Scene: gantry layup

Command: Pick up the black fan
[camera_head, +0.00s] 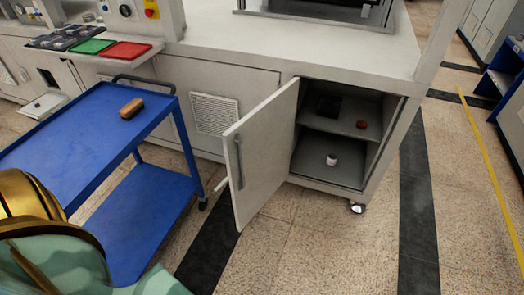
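A small black object, which looks like the black fan (328,105), sits at the back of the upper shelf inside the open cabinet. It is dark against the shaded interior, so its details are hard to make out. At the lower left are gold and pale green parts that look like my own arm or body. Neither of my grippers shows in the view.
The cabinet door (262,150) stands open toward me. A red-brown item (362,124) is on the upper shelf, and a small white jar (331,160) on the lower. A blue cart (75,150) carrying a brush (131,108) stands left. Floor right of the cabinet is clear.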

